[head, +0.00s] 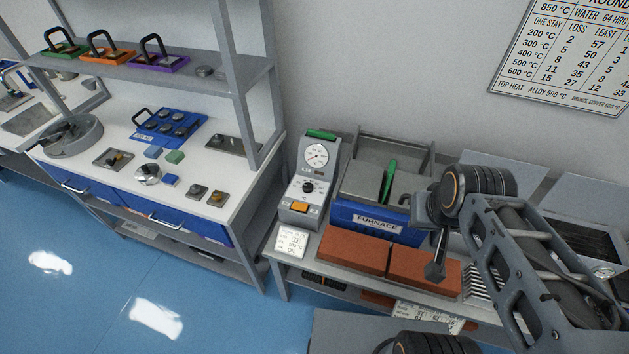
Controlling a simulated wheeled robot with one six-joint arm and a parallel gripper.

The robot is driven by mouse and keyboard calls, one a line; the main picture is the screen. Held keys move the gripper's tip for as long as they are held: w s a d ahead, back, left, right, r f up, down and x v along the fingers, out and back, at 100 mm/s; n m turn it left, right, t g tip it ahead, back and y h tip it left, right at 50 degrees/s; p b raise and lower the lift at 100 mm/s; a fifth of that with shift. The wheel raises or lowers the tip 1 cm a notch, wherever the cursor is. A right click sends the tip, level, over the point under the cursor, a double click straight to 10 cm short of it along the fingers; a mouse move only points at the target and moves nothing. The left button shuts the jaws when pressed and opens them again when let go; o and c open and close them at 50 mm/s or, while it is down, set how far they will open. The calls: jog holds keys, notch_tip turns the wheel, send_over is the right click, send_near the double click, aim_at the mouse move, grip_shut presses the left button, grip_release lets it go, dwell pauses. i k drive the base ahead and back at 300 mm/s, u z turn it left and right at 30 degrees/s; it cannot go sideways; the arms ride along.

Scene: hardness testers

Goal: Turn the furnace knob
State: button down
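The furnace control box (319,176) is a grey upright panel left of the furnace. Its black round knob (308,187) sits midway down the sloped face, below a white dial gauge (317,154) and above an orange switch (299,207). The furnace (376,222) has a blue front with a FURNACE label and a green upright handle (388,181). My gripper (434,272) hangs pointing down over the right brick, in front and right of the furnace, well apart from the knob. It is small and dark here, and its finger opening cannot be made out.
Two red-brown bricks (352,249) lie along the bench in front of the furnace. A white note card (291,241) is below the control box. A white workbench with a shelf (180,78) stands at left. Blue floor (110,285) is clear at lower left.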

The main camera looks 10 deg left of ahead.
aim_at(308, 187)
jog(key=u, duration=0.5)
jog(key=k, duration=1.15)
jog(key=u, duration=1.35)
jog(key=i, duration=1.5)
jog(key=z, duration=0.95)
jog(key=i, duration=0.8)
jog(key=z, duration=0.9)
